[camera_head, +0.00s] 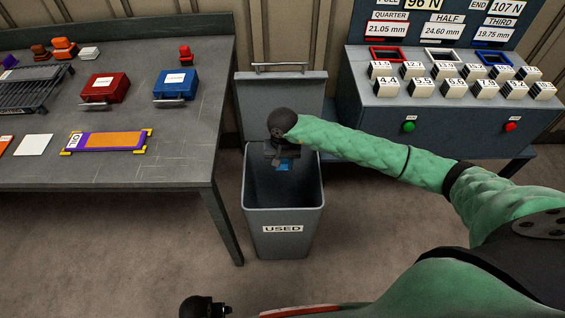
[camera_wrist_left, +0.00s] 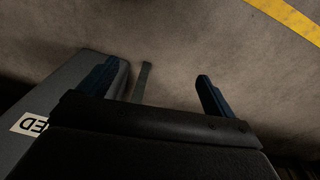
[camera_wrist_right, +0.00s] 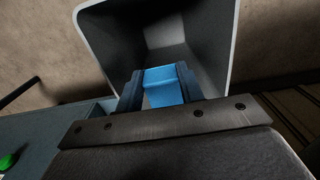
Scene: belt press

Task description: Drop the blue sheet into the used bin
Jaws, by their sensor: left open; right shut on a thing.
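The used bin (camera_head: 283,245) is a grey open-topped bin with a "USED" label, standing on the floor between the table and the machine. My right gripper (camera_head: 283,160) is over its mouth, pointing down. It is shut on the blue sheet (camera_wrist_right: 168,86), which hangs between the fingers above the bin's inside. In the head view a small blue part of the sheet (camera_head: 284,167) shows below the gripper. The bin's rim and inner walls (camera_wrist_right: 228,50) surround it in the right wrist view. My left gripper (camera_wrist_left: 160,88) is open and empty, low beside the bin.
The table (camera_head: 190,140) at left holds a red case (camera_head: 105,88), a blue case (camera_head: 175,84) and an orange sheet (camera_head: 112,140) on a purple and yellow holder. The machine (camera_head: 455,120) with numbered blocks and green and red buttons stands at right. Floor in front is clear.

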